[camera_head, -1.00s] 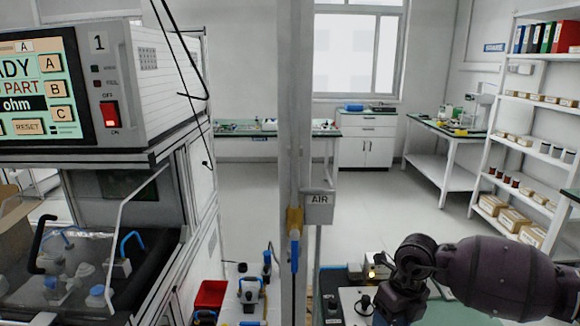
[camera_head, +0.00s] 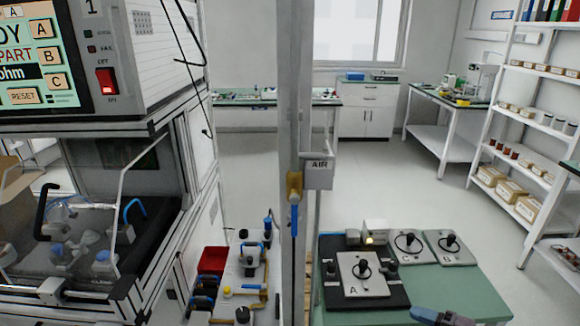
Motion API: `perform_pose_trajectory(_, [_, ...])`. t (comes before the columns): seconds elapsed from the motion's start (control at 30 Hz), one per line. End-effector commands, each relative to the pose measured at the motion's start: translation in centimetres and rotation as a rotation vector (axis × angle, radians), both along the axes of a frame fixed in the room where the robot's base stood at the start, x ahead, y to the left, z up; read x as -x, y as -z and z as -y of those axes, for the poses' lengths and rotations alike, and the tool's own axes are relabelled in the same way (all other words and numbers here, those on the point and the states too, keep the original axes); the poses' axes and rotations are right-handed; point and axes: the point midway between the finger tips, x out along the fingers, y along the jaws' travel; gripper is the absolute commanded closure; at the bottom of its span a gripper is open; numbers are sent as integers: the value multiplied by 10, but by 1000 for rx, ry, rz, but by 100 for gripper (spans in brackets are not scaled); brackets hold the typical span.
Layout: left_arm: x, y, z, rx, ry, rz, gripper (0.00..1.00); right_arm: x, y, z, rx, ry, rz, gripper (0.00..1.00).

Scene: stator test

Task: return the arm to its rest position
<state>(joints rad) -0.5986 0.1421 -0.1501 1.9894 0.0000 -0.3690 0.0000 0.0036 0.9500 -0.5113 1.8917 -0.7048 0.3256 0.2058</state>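At the bottom edge, right of the middle, a small blue and purple-grey piece (camera_head: 442,317) shows, which looks like the end of my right arm. Most of it is cut off by the frame, and no fingertips can be made out. It is by the front of the green table, to the right of the black mat. I cannot tell whether the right gripper is open or shut. My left arm and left gripper are not in view.
The green table (camera_head: 455,290) bears a black mat (camera_head: 331,248) with plate A (camera_head: 375,287), and two more knobbed plates behind. A grey post (camera_head: 294,110) stands mid-view. At left is the tester (camera_head: 160,80); a red bin (camera_head: 212,261) and tools stand on a white bench.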

Motion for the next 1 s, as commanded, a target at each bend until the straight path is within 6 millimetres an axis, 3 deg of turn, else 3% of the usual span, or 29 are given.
perform_pose_trajectory(0.3, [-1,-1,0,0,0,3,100,50,47,116,-87,563,-265,45])
perform_pose_trajectory(0.4, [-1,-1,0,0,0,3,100,73,61,148,-85,705,-350,45])
perform_pose_trajectory(0.6, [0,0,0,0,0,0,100,116,82,193,-68,905,-490,45])
perform_pose_trajectory(0.8, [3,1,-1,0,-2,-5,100,159,96,226,-41,1060,-617,45])
perform_pose_trajectory(1.0, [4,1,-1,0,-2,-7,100,161,110,199,-151,1086,-642,45])
